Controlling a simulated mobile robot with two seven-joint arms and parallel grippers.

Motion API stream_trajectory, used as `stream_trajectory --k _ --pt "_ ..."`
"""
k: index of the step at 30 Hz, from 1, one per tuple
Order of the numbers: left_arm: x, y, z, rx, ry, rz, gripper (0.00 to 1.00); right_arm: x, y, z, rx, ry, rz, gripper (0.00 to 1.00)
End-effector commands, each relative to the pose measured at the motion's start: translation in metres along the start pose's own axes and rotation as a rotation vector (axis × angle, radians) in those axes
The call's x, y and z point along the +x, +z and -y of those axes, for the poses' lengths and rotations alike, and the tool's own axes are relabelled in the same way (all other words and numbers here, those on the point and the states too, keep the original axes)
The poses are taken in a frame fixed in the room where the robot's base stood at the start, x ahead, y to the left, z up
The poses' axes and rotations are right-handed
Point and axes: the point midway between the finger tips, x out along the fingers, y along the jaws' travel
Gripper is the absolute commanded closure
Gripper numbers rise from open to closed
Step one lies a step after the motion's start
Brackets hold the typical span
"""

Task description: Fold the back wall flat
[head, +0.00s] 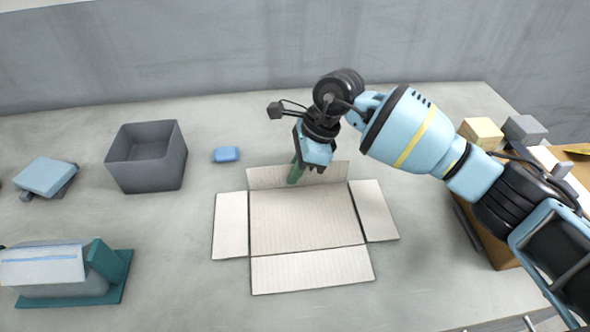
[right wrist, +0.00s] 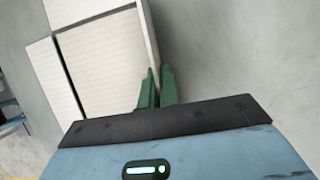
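An opened cardboard box (head: 300,222) lies on the table with its left, right and front walls spread out flat. Its back wall (head: 265,178) looks raised and tilted at the far edge; the exact angle is hard to tell. My right gripper (head: 294,174) reaches down to the middle of this back wall, one green finger showing on the box side. In the right wrist view the two green fingers (right wrist: 158,86) are close together, one on each side of the wall's edge (right wrist: 152,35), and look shut on it. My left gripper is not in view.
A grey open bin (head: 145,170) and a small blue block (head: 226,154) stand left of the box. A teal-based device (head: 60,275) and a blue-topped item (head: 45,176) are farther left. Beige (head: 481,132) and grey (head: 524,130) blocks are at right. Table behind the box is clear.

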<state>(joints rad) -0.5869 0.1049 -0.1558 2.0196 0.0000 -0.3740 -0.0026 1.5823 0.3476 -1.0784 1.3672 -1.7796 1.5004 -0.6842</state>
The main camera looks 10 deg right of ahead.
Motion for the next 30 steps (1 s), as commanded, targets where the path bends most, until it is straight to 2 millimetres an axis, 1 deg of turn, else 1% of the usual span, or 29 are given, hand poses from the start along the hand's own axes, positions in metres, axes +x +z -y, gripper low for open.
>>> stream_trajectory --k 5,11,21,26,30 --pt "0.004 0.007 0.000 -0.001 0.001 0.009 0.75 0.002 0.000 0.005 0.029 0.068 0.001 1.00" --pt "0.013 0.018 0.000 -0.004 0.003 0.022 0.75 0.005 0.000 0.011 0.080 0.194 0.002 1.00" --pt "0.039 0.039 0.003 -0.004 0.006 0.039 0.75 0.009 -0.002 0.020 0.158 0.384 0.001 1.00" --pt "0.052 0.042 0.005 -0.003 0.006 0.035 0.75 0.009 -0.003 0.023 0.184 0.447 0.002 1.00" --pt "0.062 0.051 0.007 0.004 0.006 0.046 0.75 0.009 -0.003 0.025 0.203 0.490 0.001 1.00"
